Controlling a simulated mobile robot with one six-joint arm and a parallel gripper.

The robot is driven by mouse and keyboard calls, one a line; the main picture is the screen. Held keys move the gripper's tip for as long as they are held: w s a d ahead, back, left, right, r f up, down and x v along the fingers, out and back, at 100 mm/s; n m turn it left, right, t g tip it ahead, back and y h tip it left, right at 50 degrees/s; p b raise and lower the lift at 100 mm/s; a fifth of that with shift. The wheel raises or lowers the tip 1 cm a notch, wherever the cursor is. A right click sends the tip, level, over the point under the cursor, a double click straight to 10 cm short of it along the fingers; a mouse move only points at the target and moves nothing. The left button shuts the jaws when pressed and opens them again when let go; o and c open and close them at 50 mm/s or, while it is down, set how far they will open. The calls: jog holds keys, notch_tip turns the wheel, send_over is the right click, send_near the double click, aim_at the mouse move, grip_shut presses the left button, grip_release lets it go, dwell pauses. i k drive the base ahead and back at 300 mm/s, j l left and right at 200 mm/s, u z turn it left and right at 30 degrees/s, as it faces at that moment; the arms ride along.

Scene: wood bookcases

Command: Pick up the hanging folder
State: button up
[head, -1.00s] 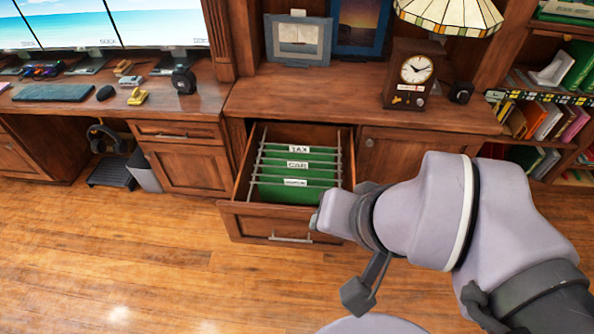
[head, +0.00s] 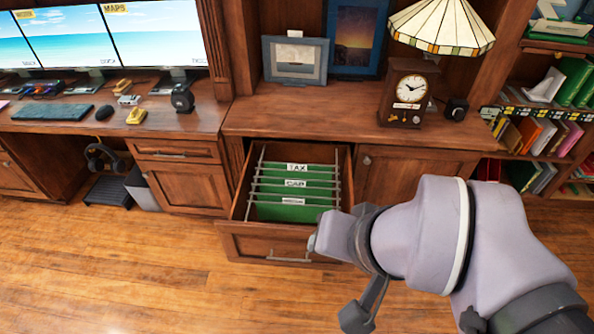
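Green hanging folders (head: 293,213) hang in the open drawer (head: 228,243) of the wood cabinet. Their white tabs stand in a row; the back one reads TAX and the one before it appears to read CAR. The front tab is too small to read. My arm reaches in from the lower right, and its end is beside the drawer's front right corner.
The cabinet top (head: 300,115) above the drawer holds picture frames (head: 294,60), a clock (head: 408,92) and a stained-glass lamp (head: 440,25). A desk with monitors (head: 150,32) stands at the left. Bookshelves are at the right. The wood floor (head: 120,270) before the drawer is clear.

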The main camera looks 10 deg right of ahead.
aim_at(270, 207)
jog(key=i+u, duration=0.4)
jog(key=i+l+u, duration=0.2)
jog(key=i+u, duration=0.15)
jog(key=i+l+u, duration=0.25)
jog(key=u, duration=0.15)
jog(key=i, duration=0.05)
